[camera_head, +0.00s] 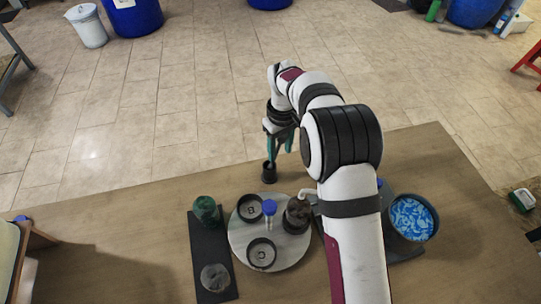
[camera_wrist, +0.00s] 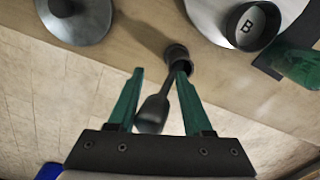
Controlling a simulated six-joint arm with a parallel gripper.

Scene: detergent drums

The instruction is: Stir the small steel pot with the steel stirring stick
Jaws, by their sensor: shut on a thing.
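My gripper (camera_wrist: 159,76) is shut on the steel stirring stick, with its green fingers on either side. The stick (camera_wrist: 152,113) has a wide dark end close to the wrist camera. Its thin shaft runs down into a small dark cup (camera_wrist: 177,56). In the head view my gripper (camera_head: 277,148) is just above this cup (camera_head: 268,175) at the table's far edge. A round grey metal piece with a dark knob (camera_wrist: 76,22) lies at the upper left of the wrist view; I cannot tell whether it belongs to the small steel pot. My arm hides that area in the head view.
A pale round plate (camera_head: 240,245) holds dark lettered cups (camera_head: 250,207) and a blue-capped bottle (camera_head: 269,208). A dark board (camera_head: 208,245) with a green jar (camera_head: 206,209) is left of it. A blue-and-white-filled bowl (camera_head: 411,218) is right of my arm.

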